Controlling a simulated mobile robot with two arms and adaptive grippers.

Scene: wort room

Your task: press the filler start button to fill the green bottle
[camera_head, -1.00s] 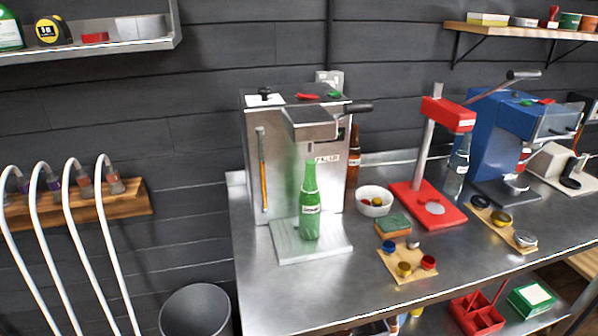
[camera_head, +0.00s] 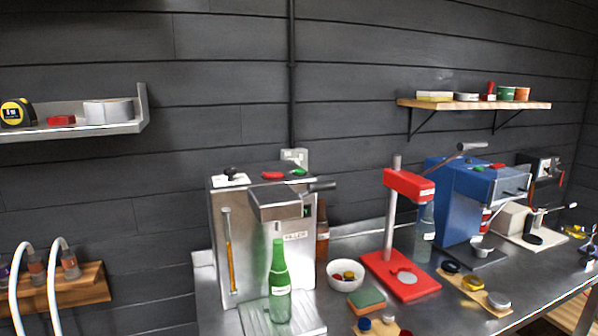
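The silver filler (camera_head: 259,240) stands at the left end of the steel bench. The green bottle (camera_head: 279,287) stands upright on the filler's drip tray (camera_head: 310,326), under the filler head (camera_head: 284,198). On top of the filler are a green button (camera_head: 298,172), a red button (camera_head: 272,175) and a black knob on a white plate (camera_head: 231,174). A dark lever sticks out to the right of the head. I cannot read from this view whether liquid is in the bottle. Neither of my grippers shows in the head view.
A white bowl of caps (camera_head: 345,275), a green sponge (camera_head: 367,298), a red capper (camera_head: 410,190) and a blue machine (camera_head: 462,201) stand to the right on the bench (camera_head: 440,312). Shelves hang at upper left (camera_head: 100,129) and upper right (camera_head: 470,103). White hoses hang at lower left.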

